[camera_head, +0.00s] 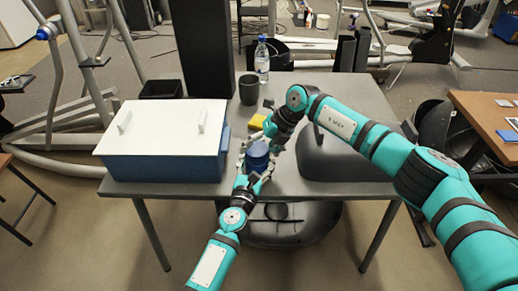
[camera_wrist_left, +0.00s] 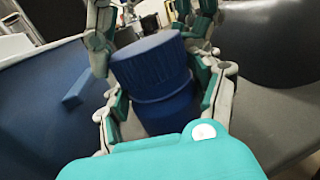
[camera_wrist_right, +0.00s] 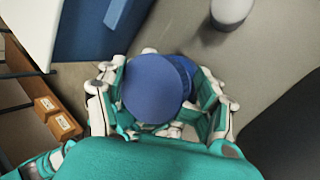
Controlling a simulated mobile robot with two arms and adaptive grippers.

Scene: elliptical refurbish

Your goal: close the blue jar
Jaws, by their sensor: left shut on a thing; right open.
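The blue jar (camera_head: 257,162) is upright near the table's front edge. My left gripper (camera_head: 252,176) is shut around its body from the front; the left wrist view shows its fingers on both sides of the jar body (camera_wrist_left: 168,112). A wide blue lid (camera_wrist_left: 150,62) is on top of the jar; I cannot tell whether it is fully seated. My right gripper (camera_head: 262,145) is open above and behind the jar, its fingers to either side of the lid (camera_wrist_right: 152,88). In the right wrist view the lid covers most of the jar, with part of the body (camera_wrist_right: 185,72) showing behind.
A blue box with a white lid (camera_head: 160,127) stands left of the jar. A dark rounded object (camera_head: 340,160) is close on the right. A yellow item (camera_head: 257,121), a dark cup (camera_head: 249,89) and a water bottle (camera_head: 262,60) are behind on the grey table (camera_head: 345,98).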

